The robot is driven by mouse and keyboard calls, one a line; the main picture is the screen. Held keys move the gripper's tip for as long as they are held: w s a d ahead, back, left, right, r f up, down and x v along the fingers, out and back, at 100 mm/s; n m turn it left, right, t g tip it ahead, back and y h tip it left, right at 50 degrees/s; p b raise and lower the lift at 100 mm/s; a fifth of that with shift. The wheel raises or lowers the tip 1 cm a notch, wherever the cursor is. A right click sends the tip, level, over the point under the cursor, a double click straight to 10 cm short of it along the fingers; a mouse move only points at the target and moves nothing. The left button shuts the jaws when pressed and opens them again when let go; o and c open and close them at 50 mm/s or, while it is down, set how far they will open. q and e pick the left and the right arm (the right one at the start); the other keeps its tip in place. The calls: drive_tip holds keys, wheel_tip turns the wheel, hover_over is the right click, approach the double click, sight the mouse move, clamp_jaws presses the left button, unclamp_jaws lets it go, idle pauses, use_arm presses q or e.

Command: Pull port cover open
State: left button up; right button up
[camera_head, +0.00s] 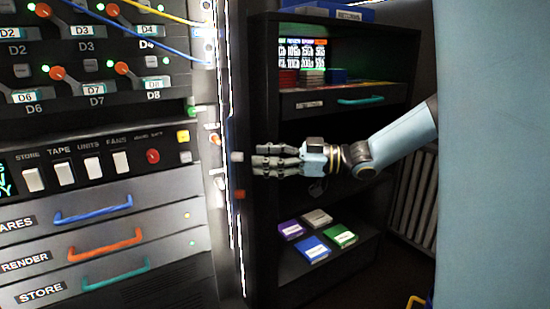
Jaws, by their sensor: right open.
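My right gripper (256,161) comes in from the right and points left, its fingers open and nothing seen between them. Its tips are close to the dark edge panel of the console. On that panel a small pale block (237,157) sits just left of the fingertips, with a narrow gap in the picture. I cannot tell which part is the port cover. My left gripper is not in view.
A dark shelf unit (345,140) stands behind my right gripper, with several coloured cases (311,248) on its lower shelf. My own pale blue arm blocks the right side.

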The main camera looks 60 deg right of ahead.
drive_tip(key=shift+v, duration=1.3)
